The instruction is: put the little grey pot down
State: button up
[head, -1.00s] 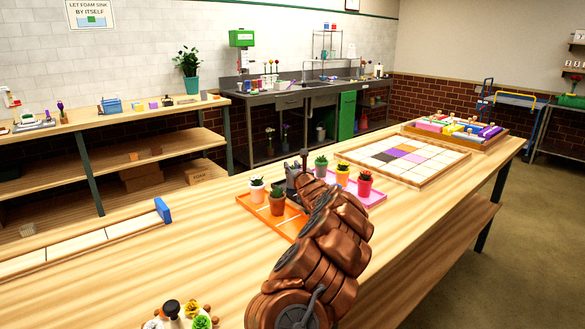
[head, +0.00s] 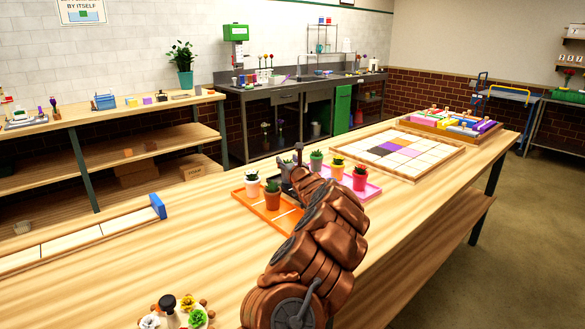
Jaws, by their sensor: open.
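My gripper (head: 289,178) is at the back edge of the orange tray (head: 265,221), partly hidden behind my copper-coloured arm. It is open. A small greyish shape with a little green (head: 286,167) shows right at the gripper; it may be the little grey pot, but its outline blends with the gripper's dark parts. I cannot tell whether it touches the tray.
A tile frame (head: 455,158) lies behind. Small plants (head: 188,303) stand at the front left.

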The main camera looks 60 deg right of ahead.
jog(key=shift+s+a+r, duration=0.1)
jog(key=shift+s+a, duration=0.15)
jog(key=shift+s, duration=0.2)
jog(key=shift+b+v, duration=0.3)
jog(key=shift+v, duration=0.55)
jog(key=shift+s+a+f+b, duration=0.2)
jog(key=shift+s+a+b, duration=0.1)
jog(key=shift+s+a, duration=0.65)
jog(key=shift+s, duration=0.15)
jog(key=shift+b+v, duration=1.35)
jog(key=shift+v, duration=1.3)
jog(key=shift+s+a+r, duration=0.1)
jog(key=shift+s+a, duration=0.25)
jog(key=shift+r, duration=0.1)
